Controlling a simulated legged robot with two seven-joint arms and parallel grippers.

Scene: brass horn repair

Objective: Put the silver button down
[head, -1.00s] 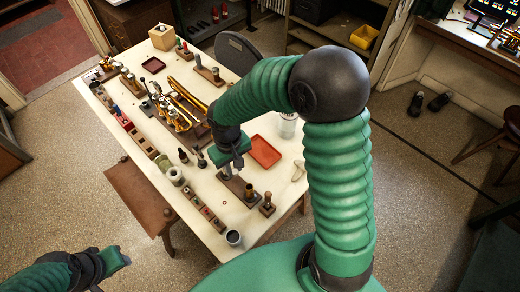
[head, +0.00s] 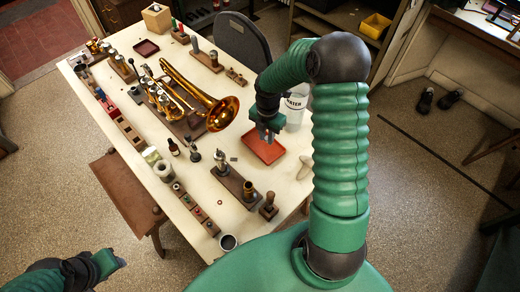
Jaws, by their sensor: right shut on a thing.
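My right gripper (head: 268,134) points down over the red tray (head: 274,157) on the right side of the workbench (head: 230,185). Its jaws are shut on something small. The silver button itself is too small or too hidden between the fingers to make out. I cannot tell whether the fingertips touch the tray. My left gripper (head: 108,262) is low at the left, off the bench and far from the tray. Its finger opening is not clear.
A brass trumpet (head: 222,112) lies left of the tray. A clear bottle (head: 296,108) stands close behind my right gripper. A wooden block with metal tools (head: 235,184) lies in front of the tray. A dark cup (head: 228,242) is near the front edge.

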